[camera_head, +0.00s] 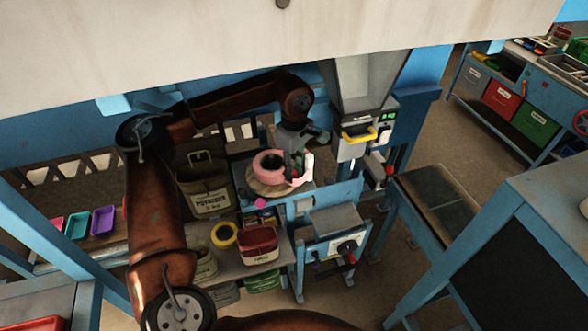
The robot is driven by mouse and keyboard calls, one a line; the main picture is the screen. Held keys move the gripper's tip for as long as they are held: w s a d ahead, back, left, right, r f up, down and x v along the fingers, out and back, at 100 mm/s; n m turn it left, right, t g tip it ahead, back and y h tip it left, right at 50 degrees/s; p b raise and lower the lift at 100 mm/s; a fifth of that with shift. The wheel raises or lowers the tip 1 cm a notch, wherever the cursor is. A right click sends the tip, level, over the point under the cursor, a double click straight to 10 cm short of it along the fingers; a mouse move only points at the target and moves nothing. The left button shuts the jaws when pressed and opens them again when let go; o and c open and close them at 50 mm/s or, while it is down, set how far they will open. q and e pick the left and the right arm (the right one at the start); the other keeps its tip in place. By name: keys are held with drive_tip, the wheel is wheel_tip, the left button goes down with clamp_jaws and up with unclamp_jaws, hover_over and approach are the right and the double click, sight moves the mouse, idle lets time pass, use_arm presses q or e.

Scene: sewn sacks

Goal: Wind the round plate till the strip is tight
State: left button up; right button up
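The round plate (264,188) is a tan disc on a blue and grey stand in the middle of the view. A pink ring-shaped roll (266,164) lies on it, and pink also shows at its right edge; I cannot tell for sure which part is the strip or how tight it is. My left arm reaches in from the left and bends down over the stand. My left gripper (296,163) is at the right side of the roll, close to the plate's edge. Its fingers are small and dark here, so their opening and any contact are unclear. My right gripper is out of view.
A grey hopper machine with a yellow handle (359,135) stands right behind the plate. A crank box (336,246) is below right.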

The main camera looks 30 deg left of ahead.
use_arm(q)
drive_tip(key=shift+c, duration=0.4)
clamp_jaws()
